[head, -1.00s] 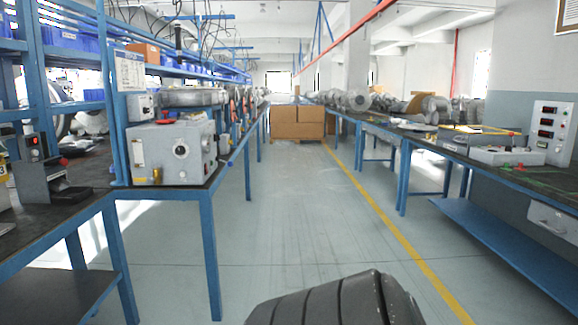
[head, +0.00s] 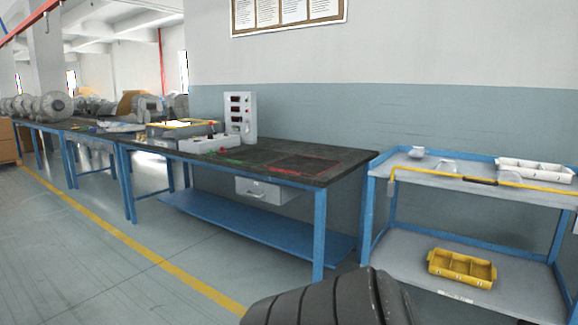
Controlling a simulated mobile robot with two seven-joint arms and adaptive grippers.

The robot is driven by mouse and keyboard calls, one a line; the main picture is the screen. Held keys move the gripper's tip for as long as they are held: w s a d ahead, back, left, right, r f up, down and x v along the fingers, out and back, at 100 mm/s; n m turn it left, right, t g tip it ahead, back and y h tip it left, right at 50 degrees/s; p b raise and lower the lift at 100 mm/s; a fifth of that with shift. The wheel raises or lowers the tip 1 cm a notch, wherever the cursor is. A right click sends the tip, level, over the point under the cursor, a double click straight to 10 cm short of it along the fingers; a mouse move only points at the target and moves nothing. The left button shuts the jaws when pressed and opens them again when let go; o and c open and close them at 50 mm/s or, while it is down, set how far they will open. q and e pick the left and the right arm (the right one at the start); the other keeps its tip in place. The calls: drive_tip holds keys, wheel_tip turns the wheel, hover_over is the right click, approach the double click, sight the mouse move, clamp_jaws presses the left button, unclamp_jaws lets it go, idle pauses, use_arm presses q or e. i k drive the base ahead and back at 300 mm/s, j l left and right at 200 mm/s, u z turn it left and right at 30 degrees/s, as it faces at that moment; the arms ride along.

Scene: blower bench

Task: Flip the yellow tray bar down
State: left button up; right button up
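A yellow bar (head: 532,187) with a dark grip in its middle runs along the front of the upper shelf of a blue-framed cart (head: 400,162) at the right. The bar stands at about the height of the shelf's front edge. Its left end bends down at the cart's left front corner, and its right end reaches the picture's edge. Neither of my grippers is in view.
On the cart's upper shelf is a white divided tray (head: 537,171); a yellow divided tray (head: 461,268) is on the lower shelf. A dark-topped workbench (head: 290,165) stands left of the cart. Open grey floor (head: 100,260) lies in front.

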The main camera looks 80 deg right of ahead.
sight(471, 179)
drive_tip(key=z, duration=3.5)
drive_tip(key=j+z, duration=0.2)
drive_tip(key=i+j, duration=0.3)
drive_tip(key=i+j+z, duration=0.15)
drive_tip(key=i+j, duration=0.15)
drive_tip(key=j, duration=0.25)
